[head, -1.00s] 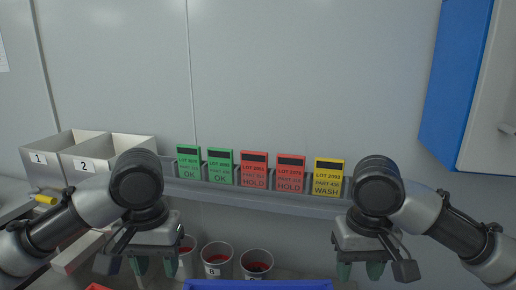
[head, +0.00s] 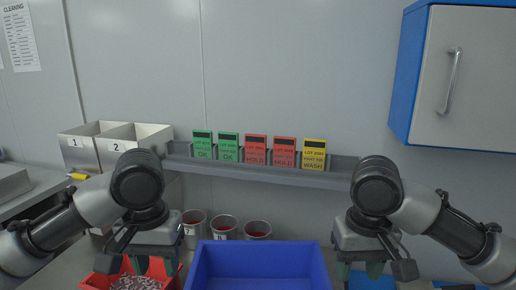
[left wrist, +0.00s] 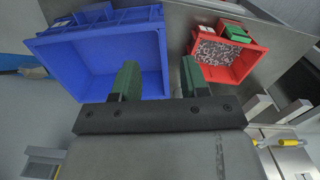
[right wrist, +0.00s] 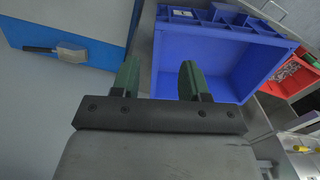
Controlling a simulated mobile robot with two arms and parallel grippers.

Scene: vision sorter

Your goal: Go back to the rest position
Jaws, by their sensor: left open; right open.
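My left gripper (head: 140,266) hangs low at the left in the head view, in front of a red bin (head: 100,281). Its green fingers are apart and empty in the left wrist view (left wrist: 159,80). My right gripper (head: 360,272) hangs at the right, beside a blue bin (head: 258,246). Its green fingers are also apart with nothing between them in the right wrist view (right wrist: 158,80). Both arms are bent at about the same height, mirrored on either side of the blue bin.
The blue bin looks empty; the red bin holds many small grey parts. A grey rail (head: 270,176) carries several green, red and yellow lot cards. Two boxes, marked 1 (head: 78,154) and 2 (head: 117,158), stand left. Several metal cups (head: 224,230) sit below. A wall cabinet (head: 465,80) hangs right.

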